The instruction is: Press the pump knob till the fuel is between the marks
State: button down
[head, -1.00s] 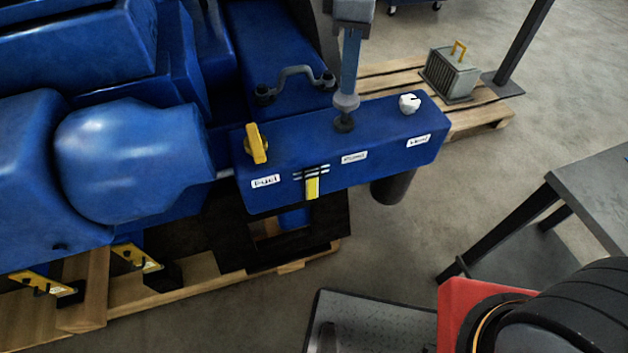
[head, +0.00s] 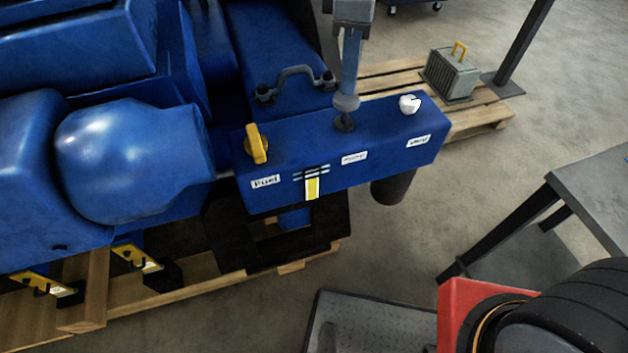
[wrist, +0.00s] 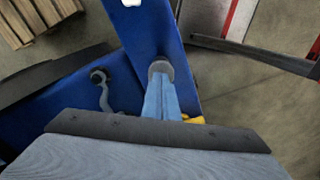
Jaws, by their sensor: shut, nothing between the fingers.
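The blue fuel block (head: 400,160) has a round grey pump knob (head: 346,102) on a short stem with a dark collar. My gripper (head: 348,90) is shut and points down, its tips at the top of the knob and seeming to touch it. In the wrist view the knob (wrist: 160,67) lies just beyond my fingertips (wrist: 160,80). The sight gauge on the front face shows yellow fuel (head: 313,188). Its top seems to lie just below the lower of the two pale marks (head: 311,170), though this is small to read.
A yellow lever (head: 256,144) stands at the block's left end and a white knob (head: 409,104) at its right end. A curved pipe (head: 293,75) lies behind.

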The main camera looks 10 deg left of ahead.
jog(key=shift+f+b, duration=0.55)
jog(key=shift+f, duration=0.75)
dwell(0.8)
notch_tip(320, 180, up, 7)
jog(key=p, duration=0.6)
jog(key=shift+f, duration=0.2)
jog(key=shift+d+f+m, duration=0.2)
jog(key=shift+d+m, duration=0.1)
jog(key=shift+d, duration=0.1)
jog(key=s+d+f+m+b, duration=0.1)
jog(key=d+f+m, duration=0.3)
jog(key=d+m, duration=0.2)
jog(key=d+f+m+t+b, duration=0.1)
jog(key=d+f+m, duration=0.4)
jog(key=d, duration=0.5)
jog(key=s+d+f+m+b, duration=0.1)
jog(key=d+f+m+b, duration=0.1)
jog(key=d+f+m, duration=0.2)
jog(key=d+m, duration=0.2)
jog(key=d, duration=0.1)
jog(key=shift+s+d+f+m, duration=0.35)
jog(key=shift+d+m, duration=0.05)
